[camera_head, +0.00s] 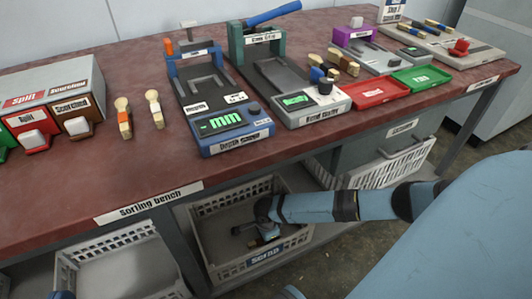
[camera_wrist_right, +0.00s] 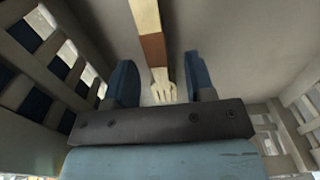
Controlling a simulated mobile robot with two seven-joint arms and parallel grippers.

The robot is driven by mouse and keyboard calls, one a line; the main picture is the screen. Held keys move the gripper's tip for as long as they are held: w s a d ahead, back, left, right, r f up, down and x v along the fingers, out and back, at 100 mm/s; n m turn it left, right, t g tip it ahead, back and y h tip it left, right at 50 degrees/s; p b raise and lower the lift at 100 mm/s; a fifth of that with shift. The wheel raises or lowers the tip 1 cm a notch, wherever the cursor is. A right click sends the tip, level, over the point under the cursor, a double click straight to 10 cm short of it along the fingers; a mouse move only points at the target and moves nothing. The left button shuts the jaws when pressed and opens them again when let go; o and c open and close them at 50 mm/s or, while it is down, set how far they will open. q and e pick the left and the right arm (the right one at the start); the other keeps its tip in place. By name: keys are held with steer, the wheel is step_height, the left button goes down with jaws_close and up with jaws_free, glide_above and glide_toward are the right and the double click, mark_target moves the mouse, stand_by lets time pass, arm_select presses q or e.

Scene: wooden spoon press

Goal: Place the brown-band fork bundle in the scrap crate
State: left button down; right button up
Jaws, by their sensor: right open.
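The brown-band fork bundle (camera_wrist_right: 153,48) shows in the right wrist view as pale wooden forks with a brown band, the tines toward my gripper. It appears to lie on the floor of the scrap crate (camera_head: 267,262), whose slatted walls show on both sides in the wrist view. My right gripper (camera_wrist_right: 161,75) is open inside the crate, with a blue finger on each side of the tines and a gap to both. In the head view my right arm reaches into the crate and hides part of its inside. Only a blue bit of my left gripper (camera_head: 62,295) shows at the bottom left edge.
The sorting bench (camera_head: 90,185) stands above the crate, its front edge close over it. White crates stand left (camera_head: 120,262) and right (camera_head: 395,165) of the scrap crate. The bench top holds two bundles (camera_head: 138,115), several devices, a red tray (camera_head: 375,92) and a green tray (camera_head: 421,78).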

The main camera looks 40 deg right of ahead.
step_height(320, 180, up, 4)
steer(key=p, duration=0.4)
arm_select(q)
step_height(320, 180, up, 8)
steer(key=s+n+t+p, duration=0.2)
steer(key=p, duration=0.2)
arm_select(e)
step_height(320, 180, up, 3)
steer(key=shift+r, duration=0.15)
arm_select(q)
steer(key=a+f+g+y+p, duration=0.3)
steer(key=f+y+p, duration=0.1)
steer(key=f+p, duration=0.2)
steer(key=shift+s+a+f+n, duration=0.2)
steer(key=shift+a+f+n, duration=0.15)
steer(key=shift+f, duration=0.35)
arm_select(e)
step_height(320, 180, up, 5)
steer(key=shift+f, duration=0.2)
steer(key=shift+s, duration=0.1)
